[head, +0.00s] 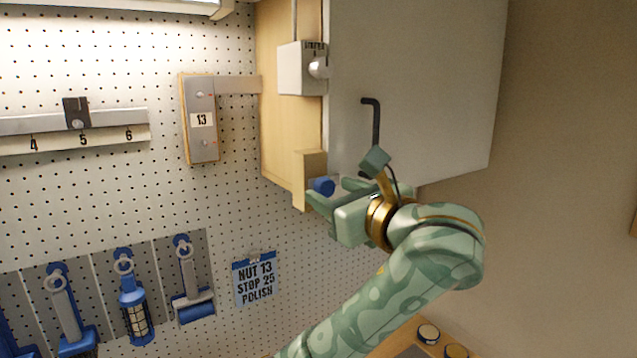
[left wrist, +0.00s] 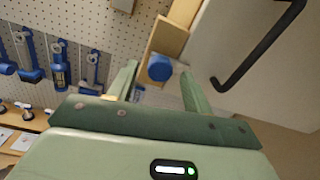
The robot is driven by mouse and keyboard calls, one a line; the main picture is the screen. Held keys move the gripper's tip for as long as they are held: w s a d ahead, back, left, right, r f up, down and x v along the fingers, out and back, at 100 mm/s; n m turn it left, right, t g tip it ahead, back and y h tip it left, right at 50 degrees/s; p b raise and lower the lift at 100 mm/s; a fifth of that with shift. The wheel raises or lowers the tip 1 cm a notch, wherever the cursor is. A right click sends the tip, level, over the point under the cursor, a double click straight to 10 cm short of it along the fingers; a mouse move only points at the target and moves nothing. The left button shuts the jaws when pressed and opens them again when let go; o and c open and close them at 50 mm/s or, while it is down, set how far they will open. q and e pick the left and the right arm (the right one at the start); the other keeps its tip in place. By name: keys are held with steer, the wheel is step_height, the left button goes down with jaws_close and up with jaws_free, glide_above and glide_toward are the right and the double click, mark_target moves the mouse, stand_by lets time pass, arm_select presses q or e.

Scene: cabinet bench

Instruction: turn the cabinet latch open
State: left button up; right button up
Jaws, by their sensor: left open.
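The cabinet (head: 420,90) has a large pale door with a black bar handle (head: 374,125). A blue round knob (head: 323,186), which appears to be the latch, sits on a wooden block (head: 303,168) at the cabinet's lower left corner. My left gripper (head: 328,193) is open just in front of this knob. In the left wrist view the blue knob (left wrist: 159,68) appears between the two finger tips, a little beyond them. I cannot tell whether either finger touches it. The black handle (left wrist: 262,50) is right of the fingers there. My right gripper is not in view.
A white box with a grey knob (head: 318,68) is at the cabinet's upper left edge. A box marked 13 (head: 201,120) is on the pegboard (head: 90,190). Blue tools (head: 133,305) hang lower left, beside a sign (head: 255,279). Small jars (head: 428,333) stand at the bottom.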

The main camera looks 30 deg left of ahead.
arm_select(q)
steer(key=shift+w+a, duration=0.2)
steer(key=shift+a, duration=0.2)
steer(key=shift+s+d, duration=0.1)
steer(key=shift+d, duration=0.05)
steer(key=shift+c, duration=0.9)
steer(key=c, duration=0.8)
steer(key=shift+f+n+b, duration=0.15)
steer(key=shift+n+b, duration=0.35)
steer(key=shift+b, duration=0.35)
steer(key=n+b, duration=0.7)
steer(key=b, duration=0.2)
steer(key=shift+f+n, duration=0.1)
steer(key=shift+n, duration=0.2)
steer(key=n+b, duration=0.4)
steer(key=n, duration=0.1)
steer(key=shift+n+y, duration=0.3)
steer(key=shift+r+n+g+b, duration=0.2)
steer(key=shift+n+g+b, duration=0.2)
steer(key=shift+n+b, duration=1.2)
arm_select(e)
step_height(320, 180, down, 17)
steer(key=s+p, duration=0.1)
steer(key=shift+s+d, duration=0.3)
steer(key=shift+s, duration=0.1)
arm_select(q)
steer(key=shift+n, duration=0.6)
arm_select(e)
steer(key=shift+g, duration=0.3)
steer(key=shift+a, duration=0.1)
